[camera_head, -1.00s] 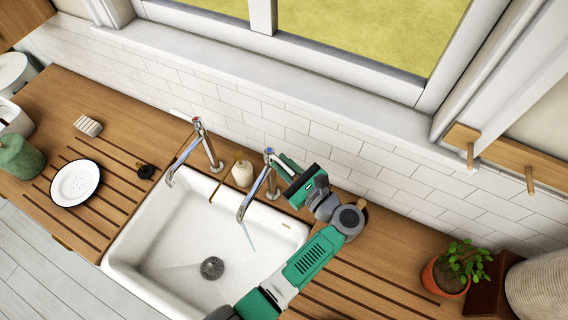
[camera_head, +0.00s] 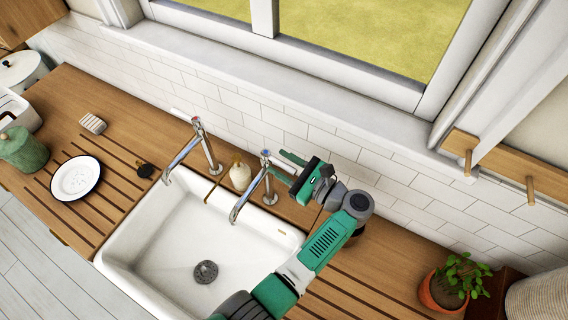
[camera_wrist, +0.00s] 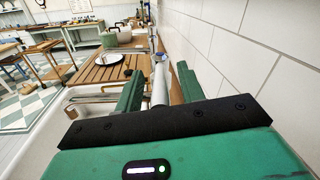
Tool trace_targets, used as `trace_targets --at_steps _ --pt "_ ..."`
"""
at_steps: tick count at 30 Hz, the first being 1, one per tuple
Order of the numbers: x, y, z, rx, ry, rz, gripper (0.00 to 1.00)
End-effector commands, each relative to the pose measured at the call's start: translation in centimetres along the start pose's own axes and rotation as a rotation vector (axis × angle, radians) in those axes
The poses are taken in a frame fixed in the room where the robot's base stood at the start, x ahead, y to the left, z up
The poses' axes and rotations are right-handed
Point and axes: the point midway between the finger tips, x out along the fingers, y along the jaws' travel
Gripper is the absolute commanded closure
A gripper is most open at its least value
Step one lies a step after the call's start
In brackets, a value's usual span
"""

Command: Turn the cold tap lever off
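The cold tap (camera_head: 266,178), a chrome tap with a blue mark on top, stands behind the right side of the white sink (camera_head: 140,228). No water stream shows under its spout in the head view. My gripper (camera_head: 279,163) is just right of the tap's top, its fingers pointing left toward it. In the wrist view the fingers of my gripper (camera_wrist: 159,80) are apart, with the tap's chrome upper part (camera_wrist: 160,82) showing between or just beyond them. The tap's lever cannot be made out clearly; contact with it cannot be told.
A second tap (camera_head: 207,146) with a red mark stands to the left. A cream soap bottle (camera_head: 240,176) stands between the taps. The tiled wall (camera_head: 330,145) is close behind. A potted plant (camera_head: 450,284) stands at the right. Wooden counter flanks the sink.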

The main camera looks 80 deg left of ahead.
Motion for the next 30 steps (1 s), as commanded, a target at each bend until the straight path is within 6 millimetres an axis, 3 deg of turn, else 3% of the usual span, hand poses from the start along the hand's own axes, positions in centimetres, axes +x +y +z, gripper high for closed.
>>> trace_targets --at_steps 6,18,27,30 --pt "-0.5 0.0 -0.1 0.000 0.001 -0.002 0.61" --pt "-7.3 0.0 -0.1 0.000 0.001 -0.001 0.61" --pt "-7.8 0.0 0.0 0.000 0.000 0.000 0.61" --pt "-7.7 -0.4 0.8 -0.003 0.019 0.006 0.79"
